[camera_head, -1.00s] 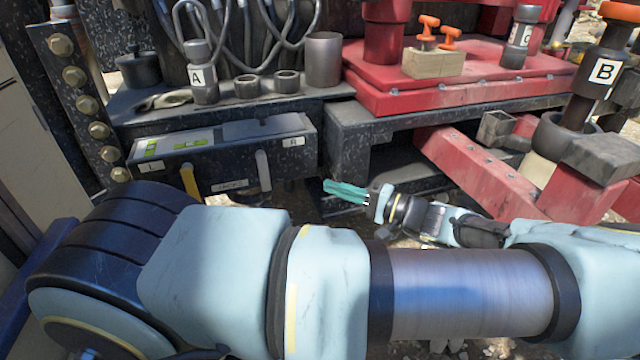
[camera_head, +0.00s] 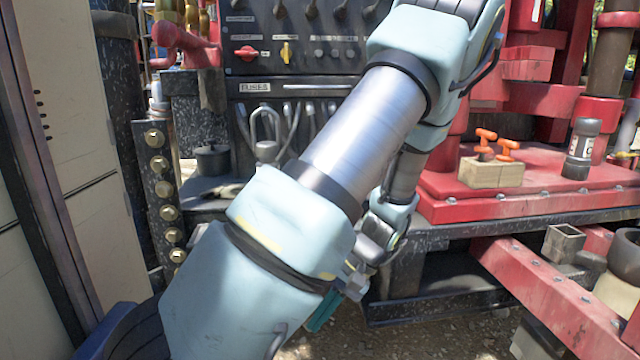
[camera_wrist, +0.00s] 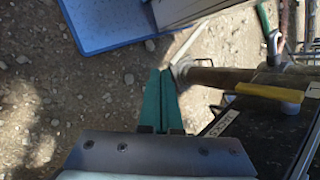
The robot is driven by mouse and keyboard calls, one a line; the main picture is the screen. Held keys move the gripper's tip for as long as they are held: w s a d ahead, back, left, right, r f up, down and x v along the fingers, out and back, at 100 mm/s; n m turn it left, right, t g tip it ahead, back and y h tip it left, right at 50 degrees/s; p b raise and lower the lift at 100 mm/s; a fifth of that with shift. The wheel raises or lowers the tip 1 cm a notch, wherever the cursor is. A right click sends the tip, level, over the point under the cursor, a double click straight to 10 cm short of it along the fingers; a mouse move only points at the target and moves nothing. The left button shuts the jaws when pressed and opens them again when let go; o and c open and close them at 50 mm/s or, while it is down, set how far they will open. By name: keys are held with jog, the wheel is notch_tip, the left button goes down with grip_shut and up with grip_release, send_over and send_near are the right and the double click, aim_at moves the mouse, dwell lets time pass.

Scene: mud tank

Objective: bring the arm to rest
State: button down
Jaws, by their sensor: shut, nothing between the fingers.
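My gripper (camera_head: 322,312) hangs low in the head view, partly hidden behind my own raised arm, with its teal fingers pointing down to the left. In the wrist view the teal fingers of my gripper (camera_wrist: 160,92) lie together over gravelly ground, with nothing between them. My arm crosses the middle of the head view from lower left to upper right and hides part of the black panel and the shelf.
In the head view, a fuse panel (camera_head: 262,88) stands behind my arm. A red deck (camera_head: 540,190) carries a wooden block with orange handles (camera_head: 493,172). A red beam (camera_head: 545,295) juts out at right. In the wrist view, a blue tray (camera_wrist: 105,22) and a JACKS-labelled box (camera_wrist: 222,124) are close.

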jog(key=a+r+n+t+h+p, duration=0.1)
jog(key=a+r+t+h+p, duration=0.1)
jog(key=r+p, duration=0.8)
jog(key=a+r+n+t+h+p, duration=0.1)
jog(key=a+r+h+p, duration=0.3)
jog(key=r+p, duration=0.6)
notch_tip(320, 180, up, 14)
jog(key=shift+w+a+f+t+h+p, duration=0.1)
jog(key=shift+w+a+t+h+p, duration=0.2)
jog(key=shift+t+h, duration=0.2)
